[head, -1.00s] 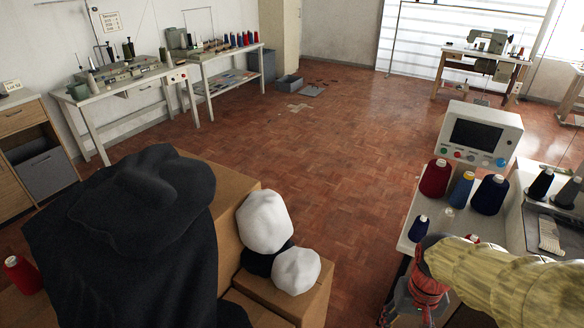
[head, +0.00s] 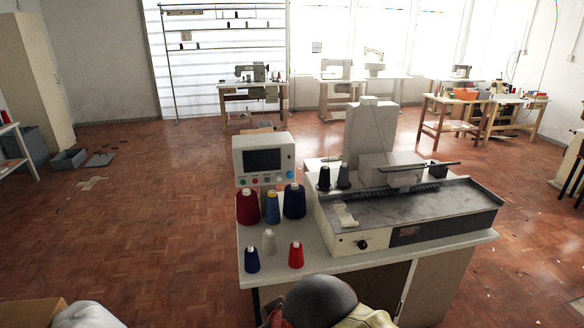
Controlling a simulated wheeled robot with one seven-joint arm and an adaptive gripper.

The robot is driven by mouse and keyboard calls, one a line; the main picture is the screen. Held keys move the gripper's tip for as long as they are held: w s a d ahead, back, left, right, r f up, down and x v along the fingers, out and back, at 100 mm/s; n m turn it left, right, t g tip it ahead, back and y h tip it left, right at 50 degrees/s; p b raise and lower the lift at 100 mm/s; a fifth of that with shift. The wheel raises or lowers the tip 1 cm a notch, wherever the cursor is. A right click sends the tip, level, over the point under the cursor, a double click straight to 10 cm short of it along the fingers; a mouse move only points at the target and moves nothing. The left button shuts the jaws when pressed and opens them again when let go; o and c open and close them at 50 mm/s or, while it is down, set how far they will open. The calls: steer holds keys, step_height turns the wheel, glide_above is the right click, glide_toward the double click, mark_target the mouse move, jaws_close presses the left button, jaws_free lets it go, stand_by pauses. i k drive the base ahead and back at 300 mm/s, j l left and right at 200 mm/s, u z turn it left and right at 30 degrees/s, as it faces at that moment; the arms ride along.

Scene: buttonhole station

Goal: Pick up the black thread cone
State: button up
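The black thread cone (head: 324,180) stands upright on the machine table, at the left end of the buttonhole machine and just right of the control box. A similar dark grey cone (head: 343,177) stands close to its right. Part of my arm, a dark rounded joint with a yellowish sleeve, shows at the bottom edge, in front of the table and well short of the cones. My gripper's fingers are not visible.
On the table (head: 375,258) stand red (head: 248,208), blue (head: 272,208) and navy (head: 294,202) cones below the control box (head: 263,160). Small navy (head: 252,260), white (head: 269,242) and red (head: 296,255) cones stand in front.

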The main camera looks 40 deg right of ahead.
mark_target(324, 178)
steer(key=z, duration=1.3)
steer(key=i+l+z, duration=0.2)
steer(key=i, duration=0.65)
steer(key=i+z, duration=0.2)
steer(key=i, duration=0.65)
steer(key=l, duration=0.1)
